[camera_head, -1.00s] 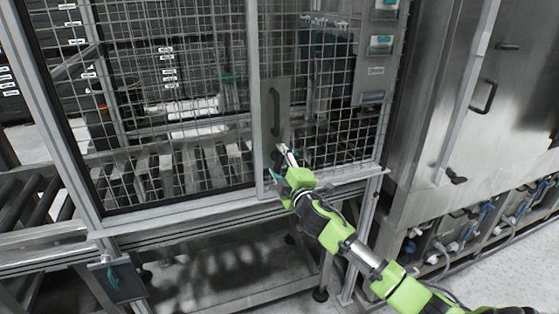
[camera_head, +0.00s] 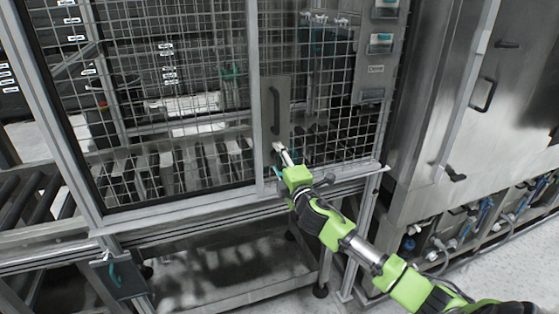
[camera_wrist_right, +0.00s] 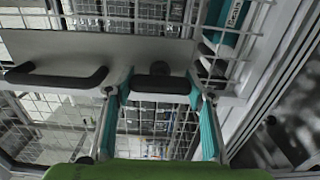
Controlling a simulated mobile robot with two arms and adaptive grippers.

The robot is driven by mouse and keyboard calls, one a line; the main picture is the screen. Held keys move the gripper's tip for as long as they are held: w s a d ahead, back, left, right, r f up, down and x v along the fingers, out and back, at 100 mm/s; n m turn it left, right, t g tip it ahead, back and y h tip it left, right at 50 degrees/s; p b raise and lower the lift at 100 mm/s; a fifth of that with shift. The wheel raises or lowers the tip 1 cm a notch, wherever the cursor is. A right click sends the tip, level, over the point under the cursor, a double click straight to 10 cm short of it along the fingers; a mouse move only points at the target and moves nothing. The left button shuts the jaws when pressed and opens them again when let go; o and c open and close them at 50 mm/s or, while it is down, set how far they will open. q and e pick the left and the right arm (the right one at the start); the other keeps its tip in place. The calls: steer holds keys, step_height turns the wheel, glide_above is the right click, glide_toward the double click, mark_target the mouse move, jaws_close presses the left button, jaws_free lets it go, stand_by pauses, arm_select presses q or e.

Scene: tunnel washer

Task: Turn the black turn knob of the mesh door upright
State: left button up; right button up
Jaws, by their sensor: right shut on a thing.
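The mesh door (camera_head: 190,110) stands closed-looking in its metal frame. A grey plate (camera_head: 275,95) on it carries a long black upright handle (camera_head: 273,110), also in the right wrist view (camera_wrist_right: 60,77). The black turn knob (camera_wrist_right: 160,84) is at the plate's lower end, mostly hidden by my gripper in the head view. In the wrist view its bar lies in line with the long handle, so it looks about upright. My right gripper (camera_head: 282,155) is at the knob, its teal fingers (camera_wrist_right: 160,98) shut on the bar's two ends. My left gripper is not in view.
A roller conveyor (camera_head: 30,200) runs in from the left and continues behind the mesh. A panel with labelled boxes (camera_head: 378,50) is right of the door. A steel cabinet (camera_head: 440,90) stands further right. Bare floor (camera_head: 500,270) shows at lower right.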

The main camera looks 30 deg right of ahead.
steer(key=o, duration=1.1)
steer(key=v, duration=1.2)
steer(key=shift+f, duration=0.1)
